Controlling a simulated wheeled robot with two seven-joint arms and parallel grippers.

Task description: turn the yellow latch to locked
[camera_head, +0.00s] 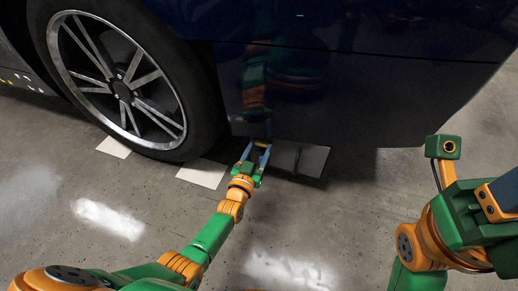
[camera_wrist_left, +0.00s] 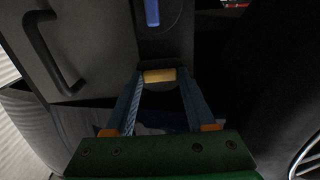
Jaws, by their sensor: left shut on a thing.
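The yellow latch (camera_wrist_left: 160,76) is a short bar on a dark upright panel, lying crosswise in the left wrist view. My left gripper (camera_wrist_left: 159,80) has its two blue fingers closed on the ends of the bar. In the head view my left gripper (camera_head: 261,149) reaches forward to the low grey case under the dark blue car; the latch is too small to make out there. A blue lever (camera_wrist_left: 152,12) stands upright above the latch on the same panel. My right arm is at the right edge of the head view; its fingertips are not clearly seen.
The grey case (camera_head: 302,159) has a dark bar handle (camera_wrist_left: 50,55) left of the latch. The car body (camera_head: 360,100) overhangs close above. A wheel (camera_head: 122,88) stands to the left, with pale floor patches (camera_head: 202,173) near it. The concrete floor in front is open.

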